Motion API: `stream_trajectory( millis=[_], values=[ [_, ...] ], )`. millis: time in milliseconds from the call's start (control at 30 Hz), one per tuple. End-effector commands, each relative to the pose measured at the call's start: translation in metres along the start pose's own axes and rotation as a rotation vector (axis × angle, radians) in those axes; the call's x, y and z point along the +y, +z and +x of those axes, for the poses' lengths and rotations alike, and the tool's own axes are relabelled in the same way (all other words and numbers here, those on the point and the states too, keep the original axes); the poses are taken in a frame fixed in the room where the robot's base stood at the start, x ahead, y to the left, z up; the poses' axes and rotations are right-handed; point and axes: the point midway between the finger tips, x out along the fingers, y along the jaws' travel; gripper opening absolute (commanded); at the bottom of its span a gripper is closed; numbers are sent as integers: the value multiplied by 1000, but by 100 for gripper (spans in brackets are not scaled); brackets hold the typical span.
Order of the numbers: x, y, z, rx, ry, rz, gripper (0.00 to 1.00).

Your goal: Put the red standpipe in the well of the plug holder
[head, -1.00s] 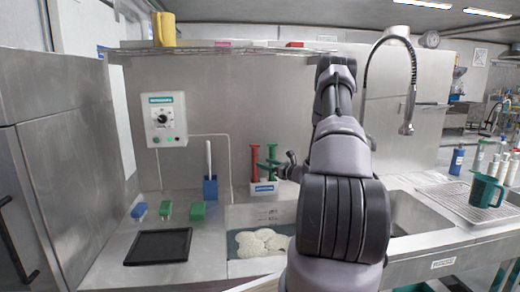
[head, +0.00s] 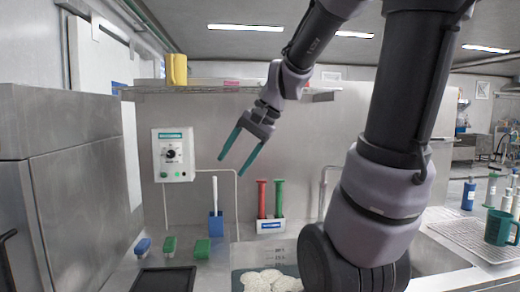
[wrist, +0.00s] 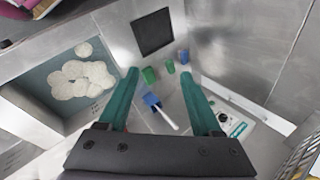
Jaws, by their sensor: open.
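My gripper (head: 233,165) is open and empty, raised above and left of the standpipes, fingers pointing down and left. In the wrist view nothing is between its teal fingers (wrist: 160,74). I cannot make out the standpipes there.
A blue holder with a white-handled tool (head: 216,222) stands left of the block. Green and blue brushes (head: 202,248) and a black mat (head: 165,281) lie further left. A basin with white discs (wrist: 85,75) is in front. A shelf (head: 200,92) runs above.

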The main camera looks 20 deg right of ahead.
Motion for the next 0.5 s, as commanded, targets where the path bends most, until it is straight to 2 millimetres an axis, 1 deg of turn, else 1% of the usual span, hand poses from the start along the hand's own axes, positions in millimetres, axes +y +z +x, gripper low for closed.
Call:
stream_trajectory(
  millis=[33,100,200,333,500],
  values=[
    [6,12,-14,62,21,-86,66],
    [17,21,-29,140,53,-185,66],
    [28,30,-47,237,83,-299,66],
    [38,35,-62,321,105,-392,66],
    [42,36,-68,356,115,-427,66]
  ],
)
